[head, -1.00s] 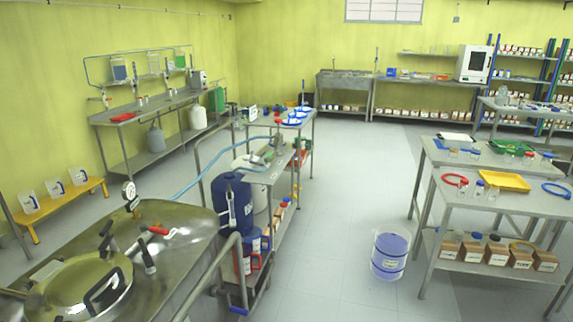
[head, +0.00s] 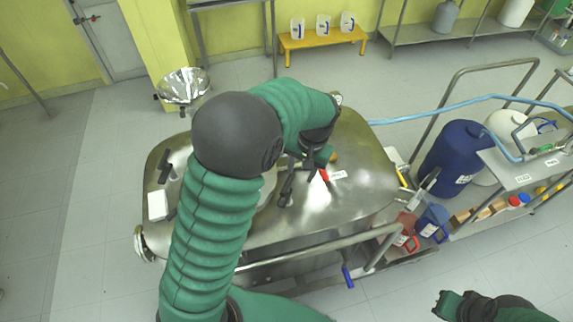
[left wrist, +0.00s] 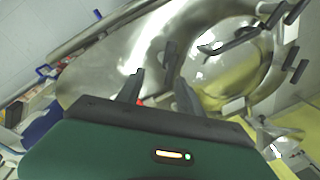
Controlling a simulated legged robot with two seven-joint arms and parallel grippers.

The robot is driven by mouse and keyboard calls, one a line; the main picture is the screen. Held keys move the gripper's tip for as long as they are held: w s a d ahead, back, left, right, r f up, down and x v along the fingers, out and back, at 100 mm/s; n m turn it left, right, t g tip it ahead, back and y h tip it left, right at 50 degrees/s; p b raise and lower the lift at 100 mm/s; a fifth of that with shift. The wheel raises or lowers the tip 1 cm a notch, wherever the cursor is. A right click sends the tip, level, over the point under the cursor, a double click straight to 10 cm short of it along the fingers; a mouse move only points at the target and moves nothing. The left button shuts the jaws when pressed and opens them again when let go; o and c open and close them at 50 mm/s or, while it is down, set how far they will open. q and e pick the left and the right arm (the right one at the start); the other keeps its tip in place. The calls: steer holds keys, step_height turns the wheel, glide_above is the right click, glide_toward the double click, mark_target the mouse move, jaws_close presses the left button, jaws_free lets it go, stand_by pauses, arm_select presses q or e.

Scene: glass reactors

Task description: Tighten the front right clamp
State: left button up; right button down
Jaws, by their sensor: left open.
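The steel reactor (head: 350,215) has a round lid mostly hidden behind my left arm in the head view; the lid (left wrist: 215,75) shows better in the left wrist view. A black clamp (head: 287,188), apparently the front right one, stands at the lid's right edge. It seems to be the dark clamp (left wrist: 169,58) just beyond the fingertips in the left wrist view. My left gripper (left wrist: 160,82) is open and empty, its fingers apart and pointing towards that lid edge. My right gripper (head: 442,306) is at the lower right, away from the reactor; its jaws are unclear.
A metal rail (head: 300,258) runs along the reactor's front. A blue drum (head: 453,158) and blue hose (head: 450,108) are at the right. More black clamps (head: 165,166) stand at the left.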

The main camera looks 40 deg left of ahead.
arm_select(q)
step_height(320, 180, up, 3)
steer(key=w, duration=0.1)
steer(key=p, duration=0.3)
glide_above(288, 187)
steer(key=shift+n+g, duration=0.3)
steer(key=f, duration=1)
steer(key=shift+w+a, duration=0.15)
steer(key=shift+w, duration=0.2)
step_height(288, 187, down, 5)
steer(key=shift+s+p, duration=0.1)
steer(key=shift+p, duration=0.2)
steer(key=shift+s+d+f+y, duration=0.2)
steer(key=shift+f+y, duration=0.1)
steer(key=shift+f, duration=0.3)
steer(key=shift+w+a+f, duration=0.15)
steer(key=shift+a+f, duration=0.1)
steer(key=shift+a, duration=0.15)
steer(key=shift+c, duration=0.2)
steer(key=shift+a, duration=0.15)
steer(key=shift+c, duration=3.5)
jaws_close()
steer(key=shift+d, duration=0.3)
steer(key=shift+a, duration=0.1)
arm_select(e)
steer(key=v, duration=0.6)
